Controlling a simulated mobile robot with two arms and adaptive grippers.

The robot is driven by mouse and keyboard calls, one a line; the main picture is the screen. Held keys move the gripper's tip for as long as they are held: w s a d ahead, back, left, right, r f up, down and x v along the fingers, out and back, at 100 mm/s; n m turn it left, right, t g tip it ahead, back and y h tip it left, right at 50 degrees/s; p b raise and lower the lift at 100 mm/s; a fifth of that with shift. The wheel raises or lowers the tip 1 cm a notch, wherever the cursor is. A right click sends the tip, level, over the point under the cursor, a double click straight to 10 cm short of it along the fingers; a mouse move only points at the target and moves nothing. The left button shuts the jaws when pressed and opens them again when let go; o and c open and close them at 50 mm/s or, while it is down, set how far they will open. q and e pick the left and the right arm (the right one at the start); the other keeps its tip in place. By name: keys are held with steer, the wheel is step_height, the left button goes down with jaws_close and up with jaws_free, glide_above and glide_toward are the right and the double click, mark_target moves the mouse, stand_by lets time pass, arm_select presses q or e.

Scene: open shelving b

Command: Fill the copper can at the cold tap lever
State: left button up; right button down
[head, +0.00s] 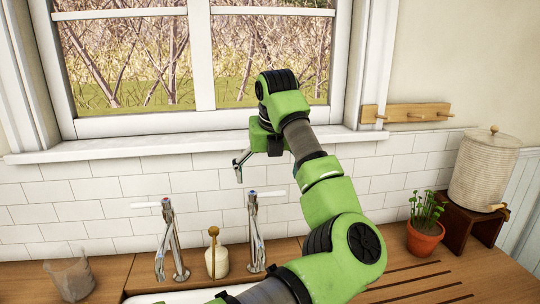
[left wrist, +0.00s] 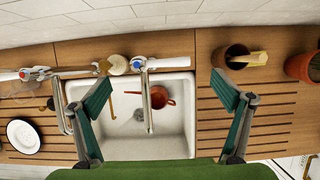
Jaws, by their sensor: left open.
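The copper can (left wrist: 163,97) is inside the white sink (left wrist: 185,140) in the left wrist view, just right of the cold tap's spout, which overlaps its left side. The head view does not show the can. The cold tap's white lever with a blue mark (left wrist: 160,62) points right; it also shows in the head view (head: 275,193). The hot tap's white lever with a red mark (head: 145,205) points left. My left gripper (left wrist: 163,88) is open and empty, its fingers spread on both sides of the cold tap in its wrist view. In the head view it hangs (head: 240,166) above the taps. My right gripper is not seen.
A cream pot with a brush (head: 217,262) stands between the taps. A clear vessel (head: 72,278) is at left, a white plate (left wrist: 22,136) on the left counter. A brown pot (left wrist: 237,57) and a potted plant (head: 424,238) stand right of the sink. The window sill (head: 180,144) is behind.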

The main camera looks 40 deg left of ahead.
mark_target(267, 193)
arm_select(q)
steer(key=shift+p+x, duration=0.7)
steer(key=shift+x, duration=2.15)
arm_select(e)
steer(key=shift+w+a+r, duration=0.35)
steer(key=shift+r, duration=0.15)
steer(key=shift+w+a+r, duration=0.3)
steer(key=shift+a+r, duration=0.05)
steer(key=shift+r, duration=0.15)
arm_select(q)
steer(key=shift+c, duration=0.4)
